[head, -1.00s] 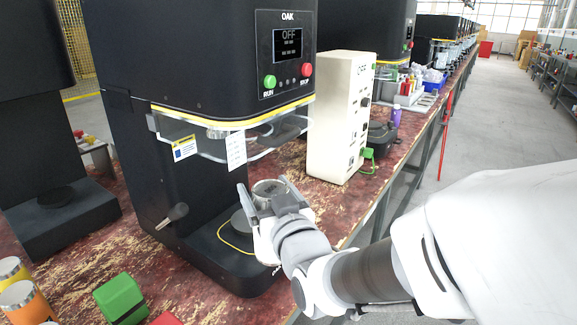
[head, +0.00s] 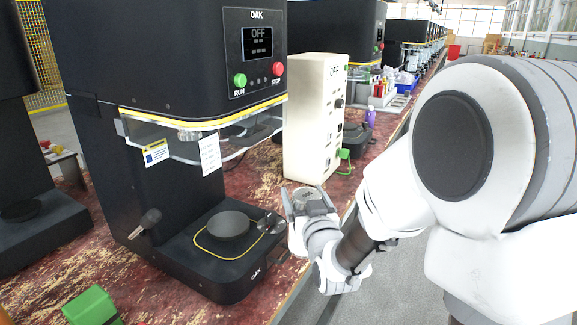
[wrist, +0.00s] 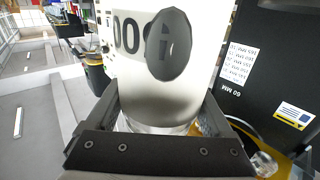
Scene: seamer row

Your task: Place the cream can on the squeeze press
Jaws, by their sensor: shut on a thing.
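My gripper (head: 311,200) is shut on the cream can (wrist: 150,88), which is held off the bench at the press's front right. In the head view mostly the can's grey end (head: 314,207) shows between the fingers. In the wrist view the can's pale side fills the space between both fingers (wrist: 162,100), with a grey oval in front of it that I cannot identify. The squeeze press (head: 180,60) is the black OAK machine with a screen reading OFF. Its round dark plate (head: 228,224) is bare, inside a yellow outline on the base. The can is beside the plate, not over it.
A clear guard (head: 190,148) hangs above the plate. A cream control box (head: 312,120) stands behind my gripper. A green block (head: 90,306) lies at front left.

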